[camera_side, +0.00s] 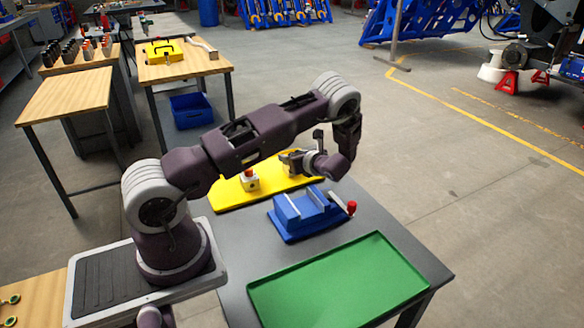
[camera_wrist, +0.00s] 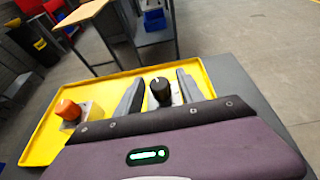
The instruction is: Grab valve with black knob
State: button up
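The valve with the black knob (camera_wrist: 160,91) stands on the yellow tray (camera_wrist: 38,142) in the wrist view, its knob upright. My gripper (camera_wrist: 160,80) is open, with one grey finger on each side of this valve. A gap shows between the knob and the fingers; whether they touch the valve's body I cannot tell. In the side view my gripper (camera_side: 291,160) is low over the far right part of the yellow tray (camera_side: 228,196), and hides most of the black-knob valve.
A second valve, with a red-orange knob (camera_wrist: 68,109), stands left on the tray; it also shows in the side view (camera_side: 250,181).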

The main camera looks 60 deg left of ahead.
grip_shut()
jog(key=shift+r, duration=0.1)
